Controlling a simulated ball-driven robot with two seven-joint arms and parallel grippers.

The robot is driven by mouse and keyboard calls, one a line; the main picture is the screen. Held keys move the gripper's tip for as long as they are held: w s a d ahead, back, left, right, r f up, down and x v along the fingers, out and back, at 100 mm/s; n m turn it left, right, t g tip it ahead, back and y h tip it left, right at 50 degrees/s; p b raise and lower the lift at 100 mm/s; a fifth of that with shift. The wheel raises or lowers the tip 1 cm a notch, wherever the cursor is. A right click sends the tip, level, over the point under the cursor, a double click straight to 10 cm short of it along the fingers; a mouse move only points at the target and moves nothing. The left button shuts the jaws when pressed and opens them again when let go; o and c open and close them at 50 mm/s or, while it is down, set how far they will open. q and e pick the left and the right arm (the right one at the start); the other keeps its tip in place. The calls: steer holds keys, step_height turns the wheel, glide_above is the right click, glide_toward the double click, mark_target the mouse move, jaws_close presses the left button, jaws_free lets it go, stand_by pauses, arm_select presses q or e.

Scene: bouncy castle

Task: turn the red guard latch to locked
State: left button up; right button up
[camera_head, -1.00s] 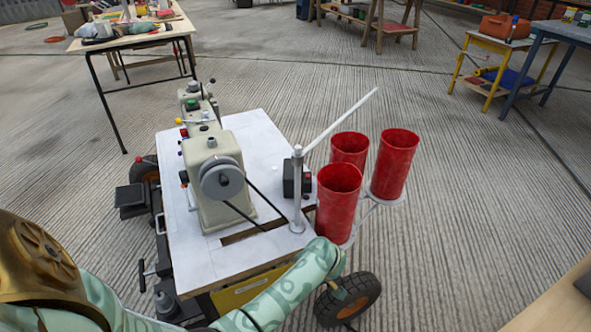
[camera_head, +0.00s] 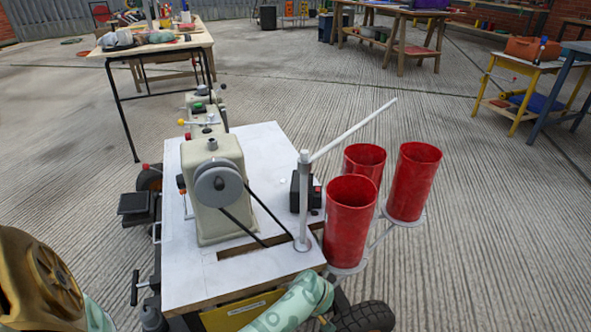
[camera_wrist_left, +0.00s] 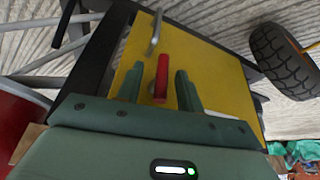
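The red guard latch (camera_wrist_left: 162,78) shows in the left wrist view as a straight red bar on a yellow panel (camera_wrist_left: 208,68). My left gripper (camera_wrist_left: 158,78) is open, its two green fingers on either side of the red latch with a visible gap on each side. Whether they touch the panel I cannot tell. In the head view the yellow panel (camera_head: 243,311) shows below the white table of the sewing machine (camera_head: 213,188); the latch and left gripper are hidden there. My right gripper is in neither view.
A silver handle (camera_wrist_left: 156,32) stands on the panel just beyond the latch. A black tyre (camera_wrist_left: 283,62) is to the right. The white tabletop (camera_head: 190,282) overhangs the panel, and red cups (camera_head: 350,225) stand at its right side. Open concrete floor surrounds the machine.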

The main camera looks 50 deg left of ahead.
arm_select(q)
jaws_close()
